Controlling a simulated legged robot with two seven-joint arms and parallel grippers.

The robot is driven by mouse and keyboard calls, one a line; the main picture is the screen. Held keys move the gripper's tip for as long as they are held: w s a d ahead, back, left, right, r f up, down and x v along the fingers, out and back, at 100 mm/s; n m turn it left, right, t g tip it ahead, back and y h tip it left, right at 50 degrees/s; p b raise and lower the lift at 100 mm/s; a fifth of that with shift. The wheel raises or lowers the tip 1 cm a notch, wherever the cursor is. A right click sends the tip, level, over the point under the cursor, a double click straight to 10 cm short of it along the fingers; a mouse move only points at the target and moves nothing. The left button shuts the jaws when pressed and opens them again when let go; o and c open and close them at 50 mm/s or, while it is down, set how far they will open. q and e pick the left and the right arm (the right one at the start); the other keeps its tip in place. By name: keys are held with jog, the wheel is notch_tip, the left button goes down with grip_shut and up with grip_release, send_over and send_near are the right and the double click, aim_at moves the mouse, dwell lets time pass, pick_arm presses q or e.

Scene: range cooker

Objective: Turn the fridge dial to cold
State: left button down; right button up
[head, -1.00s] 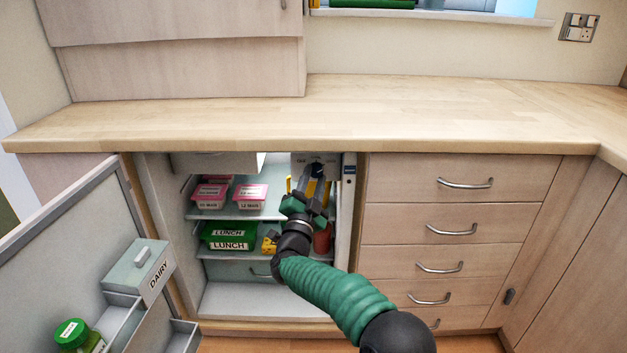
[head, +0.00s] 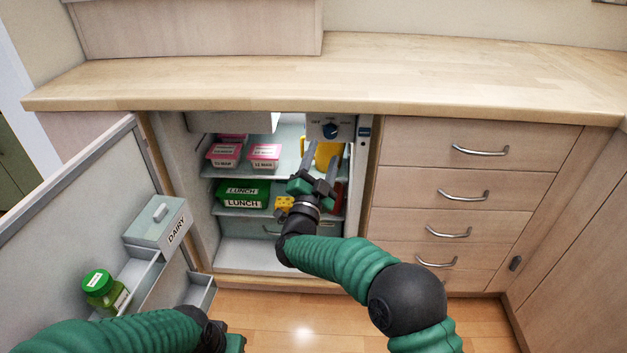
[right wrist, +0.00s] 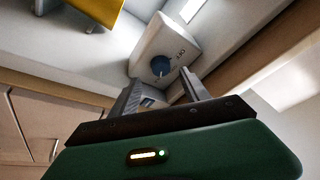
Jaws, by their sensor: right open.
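The fridge dial (head: 330,131) is a round blue knob on a pale control box at the top right inside the open fridge. It also shows in the right wrist view (right wrist: 160,66), just beyond the fingers. My left gripper (head: 236,343) is at the bottom edge, mostly cut off, far from the dial.
The open fridge door (head: 70,215) stands at left, with a DAIRY box (head: 157,225) and a green-lidded jar (head: 104,290). A yellow jug (head: 325,155) stands behind my right fingers. Pink-lidded tubs (head: 264,155) and a green LUNCH box (head: 243,193) fill the shelves. Drawers are at right.

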jog(key=p+v, duration=0.2)
jog(key=v, duration=0.9)
jog(key=shift+s+p, duration=0.2)
jog(key=shift+p, duration=0.2)
jog(key=shift+f, duration=0.1)
